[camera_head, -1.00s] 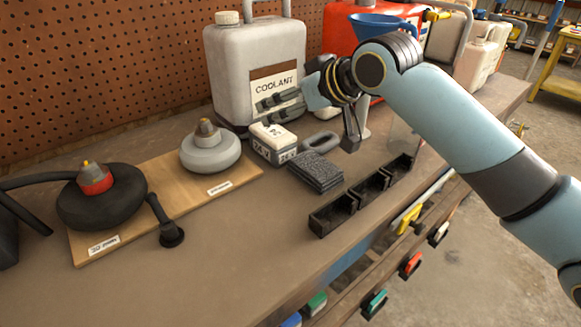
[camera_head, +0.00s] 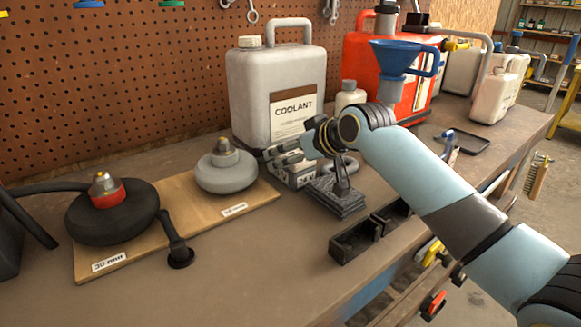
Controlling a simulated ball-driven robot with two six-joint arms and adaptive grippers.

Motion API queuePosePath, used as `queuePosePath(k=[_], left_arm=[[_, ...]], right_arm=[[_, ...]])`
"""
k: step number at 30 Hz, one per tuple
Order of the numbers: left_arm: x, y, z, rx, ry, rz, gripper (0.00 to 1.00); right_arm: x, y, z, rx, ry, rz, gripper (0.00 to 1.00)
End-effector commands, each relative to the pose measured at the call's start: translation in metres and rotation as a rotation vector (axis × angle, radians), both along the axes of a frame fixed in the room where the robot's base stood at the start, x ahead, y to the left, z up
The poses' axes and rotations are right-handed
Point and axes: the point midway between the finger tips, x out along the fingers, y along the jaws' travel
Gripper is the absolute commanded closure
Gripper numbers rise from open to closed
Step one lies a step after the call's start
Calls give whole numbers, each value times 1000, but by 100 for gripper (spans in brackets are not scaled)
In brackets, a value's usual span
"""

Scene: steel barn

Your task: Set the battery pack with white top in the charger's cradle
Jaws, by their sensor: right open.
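The battery pack with white top (camera_head: 292,180) is a small pale block with a grey "24 V" label, standing on the bench in front of the coolant jug. My right gripper (camera_head: 280,157) is open, its fingers at the pack's top and partly covering it. I cannot tell whether they touch it. A dark ribbed block (camera_head: 337,198) lies just right of the pack. A black tray with open compartments (camera_head: 350,244) sits at the bench's front edge, partly hidden by my right arm. I cannot tell which of these is the charger's cradle. My left gripper is not in view.
The coolant jug (camera_head: 250,95) stands close behind the pack. A wooden board (camera_head: 150,228) at left carries a grey round device (camera_head: 226,172) and a black round one (camera_head: 112,215). A blue funnel (camera_head: 402,55) and red can stand at back right.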

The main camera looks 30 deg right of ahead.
Motion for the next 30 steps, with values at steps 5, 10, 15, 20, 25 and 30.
queuePosePath(k=[5, 10, 15, 20, 25, 30], left_arm=[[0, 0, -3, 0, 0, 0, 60], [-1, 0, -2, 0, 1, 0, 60], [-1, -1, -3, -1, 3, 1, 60], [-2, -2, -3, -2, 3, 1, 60], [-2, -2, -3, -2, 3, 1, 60], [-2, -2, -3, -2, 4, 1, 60]], right_arm=[[12, 2, -10, 1, 1, -1, 13], [12, 2, -10, 0, 1, 0, 13], [11, 2, -10, 0, 2, 0, 32], [11, 2, -10, 0, 2, 0, 53], [11, 2, -10, 1, 2, -1, 75], [11, 2, -10, 1, 2, -1, 97]])
